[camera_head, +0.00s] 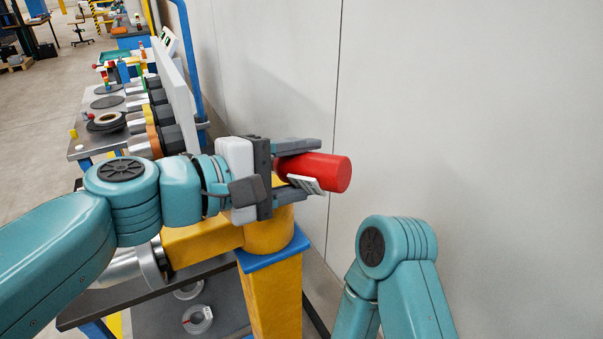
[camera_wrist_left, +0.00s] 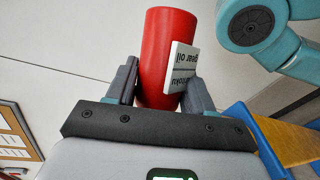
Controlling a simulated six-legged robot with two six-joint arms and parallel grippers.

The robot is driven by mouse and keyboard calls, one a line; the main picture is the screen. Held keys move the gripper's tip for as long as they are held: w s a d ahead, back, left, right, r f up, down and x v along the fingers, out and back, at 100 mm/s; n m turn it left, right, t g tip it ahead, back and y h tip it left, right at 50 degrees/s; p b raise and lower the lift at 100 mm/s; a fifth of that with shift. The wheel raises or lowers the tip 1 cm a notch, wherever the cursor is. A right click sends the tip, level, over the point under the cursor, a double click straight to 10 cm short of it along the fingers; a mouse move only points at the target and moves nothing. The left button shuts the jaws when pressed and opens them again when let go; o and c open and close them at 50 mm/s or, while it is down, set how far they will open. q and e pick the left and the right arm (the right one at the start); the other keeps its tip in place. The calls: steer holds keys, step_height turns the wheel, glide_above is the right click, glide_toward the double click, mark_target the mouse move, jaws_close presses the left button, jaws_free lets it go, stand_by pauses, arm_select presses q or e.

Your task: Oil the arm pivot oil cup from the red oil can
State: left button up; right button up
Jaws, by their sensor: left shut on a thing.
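The red oil can (camera_head: 333,174) lies on its side in my left gripper (camera_head: 305,170), above the yellow pivot post. It also shows in the left wrist view (camera_wrist_left: 166,45), with a white label reading "gear oil". My left gripper (camera_wrist_left: 163,78) is shut on the can, one finger on each side. The yellow arm and its pivot housing (camera_head: 268,238) sit below the gripper, on a blue-topped yellow post (camera_head: 272,295). I cannot make out the oil cup; the gripper covers part of the pivot. My right arm is at the lower right, its gripper out of view.
A pale wall (camera_head: 470,110) stands close behind the can. A bench (camera_head: 90,140) with discs and rollers runs away at the left, next to a blue upright pipe (camera_head: 190,60). Rings (camera_head: 197,318) lie on a low dark shelf below.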

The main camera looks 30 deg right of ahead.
arm_select(q)
steer(key=shift+r, duration=0.2)
steer(key=shift+w+r+n+h, duration=0.1)
steer(key=shift+r+n+h, duration=0.25)
steer(key=shift+n, duration=0.25)
steer(key=shift+f, duration=0.1)
stand_by(1.6)
steer(key=shift+s+f+m+y, duration=0.2)
steer(key=shift+f+m+y, duration=0.5)
steer(key=shift+m, duration=0.2)
steer(key=shift+f, duration=0.1)
